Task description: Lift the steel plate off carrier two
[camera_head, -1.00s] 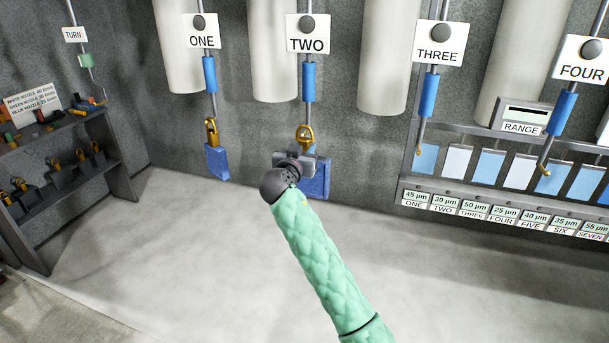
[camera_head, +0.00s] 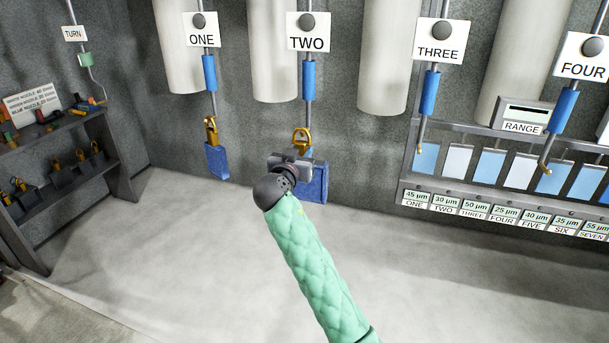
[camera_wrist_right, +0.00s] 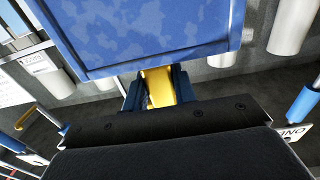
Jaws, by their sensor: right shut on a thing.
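A steel plate with a mottled blue face (camera_head: 315,185) hangs below carrier two (camera_head: 308,76), with a gold clip (camera_head: 301,139) at its top. My right gripper (camera_head: 303,158) is at the plate's top, shut on the gold clip, and hides part of the plate. In the right wrist view the blue plate (camera_wrist_right: 150,30) fills the top, and the yellow clip (camera_wrist_right: 158,86) sits between the gripper's fingers. Whether the clip still touches the carrier's hook is too small to tell. My left gripper is not in view.
A blue plate (camera_head: 217,161) hangs from carrier one (camera_head: 209,73) to the left. Carriers three (camera_head: 430,93) and four (camera_head: 562,112) show empty hooks at the right. A rack of sample panels (camera_head: 457,161) stands behind them. A shelf (camera_head: 92,125) is at the left; the floor is clear.

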